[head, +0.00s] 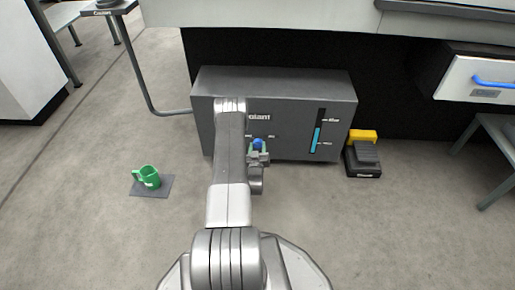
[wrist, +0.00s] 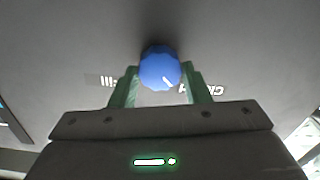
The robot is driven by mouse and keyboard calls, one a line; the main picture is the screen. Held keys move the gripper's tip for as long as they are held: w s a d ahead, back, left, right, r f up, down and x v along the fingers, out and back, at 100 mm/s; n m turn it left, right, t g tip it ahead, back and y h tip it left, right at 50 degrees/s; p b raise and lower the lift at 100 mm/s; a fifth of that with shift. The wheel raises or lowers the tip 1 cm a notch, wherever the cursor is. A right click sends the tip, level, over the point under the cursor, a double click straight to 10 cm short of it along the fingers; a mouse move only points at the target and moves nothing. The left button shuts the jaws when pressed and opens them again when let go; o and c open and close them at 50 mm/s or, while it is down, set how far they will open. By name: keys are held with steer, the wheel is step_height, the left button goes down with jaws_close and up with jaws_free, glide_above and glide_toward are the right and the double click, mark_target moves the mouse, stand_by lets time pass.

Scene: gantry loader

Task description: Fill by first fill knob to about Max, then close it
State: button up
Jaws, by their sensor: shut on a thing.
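The dark grey coolant box (head: 285,85) stands on the floor ahead. The blue fill knob (head: 258,143) is on its front face, and my gripper (head: 258,154) is at it. In the wrist view the blue knob (wrist: 160,68) sits between the green fingers of my gripper (wrist: 160,85), which are shut on it. A pale mark on the knob points to the lower right. The level gauge (head: 318,130) on the right of the front shows cyan liquid about halfway up, below the upper mark. The gauge lettering is too small to read surely.
A green jug (head: 148,177) stands on a dark mat (head: 136,191) at the left. A yellow and black foot pedal (head: 362,156) is right of the box. A cabinet with a blue-handled drawer (head: 485,88) is at the far right. Open floor lies in front.

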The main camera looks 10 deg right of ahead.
steer(key=m, duration=0.5)
steer(key=shift+m, duration=0.3)
steer(key=m, duration=0.4)
steer(key=shift+s+m, duration=0.1)
steer(key=shift+m, duration=0.2)
steer(key=shift+f, duration=0.1)
stand_by(0.3)
steer(key=o, duration=1)
steer(key=p+v, duration=0.4)
steer(key=v, duration=0.9)
steer(key=shift+s+p, duration=0.3)
steer(key=shift+s, duration=0.1)
